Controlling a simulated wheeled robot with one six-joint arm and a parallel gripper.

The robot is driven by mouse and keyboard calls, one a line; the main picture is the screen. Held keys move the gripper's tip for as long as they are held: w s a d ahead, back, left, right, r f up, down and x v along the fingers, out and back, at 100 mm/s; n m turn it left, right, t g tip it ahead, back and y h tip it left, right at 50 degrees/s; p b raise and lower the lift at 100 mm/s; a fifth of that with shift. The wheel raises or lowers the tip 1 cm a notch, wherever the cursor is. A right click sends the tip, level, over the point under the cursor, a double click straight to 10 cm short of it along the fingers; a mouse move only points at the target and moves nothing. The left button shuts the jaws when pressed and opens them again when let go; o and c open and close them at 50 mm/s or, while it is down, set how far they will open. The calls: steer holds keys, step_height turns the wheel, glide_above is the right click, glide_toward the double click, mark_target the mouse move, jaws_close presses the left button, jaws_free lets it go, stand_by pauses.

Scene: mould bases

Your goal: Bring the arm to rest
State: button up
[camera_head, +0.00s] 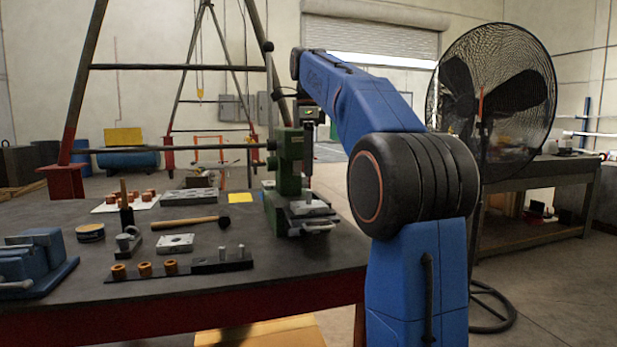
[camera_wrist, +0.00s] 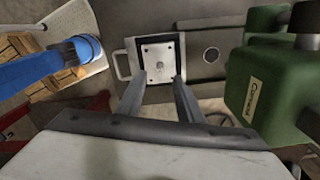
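In the wrist view my gripper (camera_wrist: 158,78) has its two fingers apart, with nothing held between them. Beyond the fingertips is a square metal plate (camera_wrist: 148,52) with a centre hole and small corner holes. It lies on a flat grey piece with a handle loop. The green press (camera_wrist: 285,75) stands at the right of the wrist view. In the head view my blue arm (camera_head: 375,110) is bent, its upper link reaching up and back to the left behind the press (camera_head: 283,165). My gripper is not clearly made out there.
The dark workbench (camera_head: 90,255) carries a blue vise (camera_head: 35,265), a mallet (camera_head: 185,223), another holed plate (camera_head: 175,244), copper-coloured rings (camera_head: 145,268) and a black block with two pins (camera_head: 222,260). A large fan (camera_head: 495,90) stands at the right, beside a side bench (camera_head: 545,172).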

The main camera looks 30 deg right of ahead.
steer(key=shift+r, duration=0.75)
steer(key=shift+s+a+f, duration=0.15)
steer(key=shift+s+a, duration=0.1)
steer(key=shift+s, duration=0.05)
steer(key=s+a+f+n, duration=0.3)
steer(key=s+n, duration=0.1)
steer(key=s+a+f+n+t, duration=0.1)
steer(key=s+a+f+n, duration=0.1)
steer(key=shift+s+a+f+n, duration=0.3)
steer(key=shift+f, duration=0.05)
steer(key=s+a+f+n+t, duration=0.1)
steer(key=s+a+f+n, duration=0.2)
steer(key=s+f+n, duration=0.3)
steer(key=s+a+f+n+t, duration=0.1)
steer(key=s+a+f+n, duration=0.2)
steer(key=s+f, duration=0.6)
steer(key=s+a+f+n+t, duration=0.1)
steer(key=s+a+f+n, duration=0.2)
steer(key=s+f+n, duration=0.5)
step_height(320, 180, down, 9)
steer(key=shift+a+f+n+t, duration=0.1)
steer(key=shift+a+n+t, duration=0.2)
steer(key=shift+t, duration=0.1)
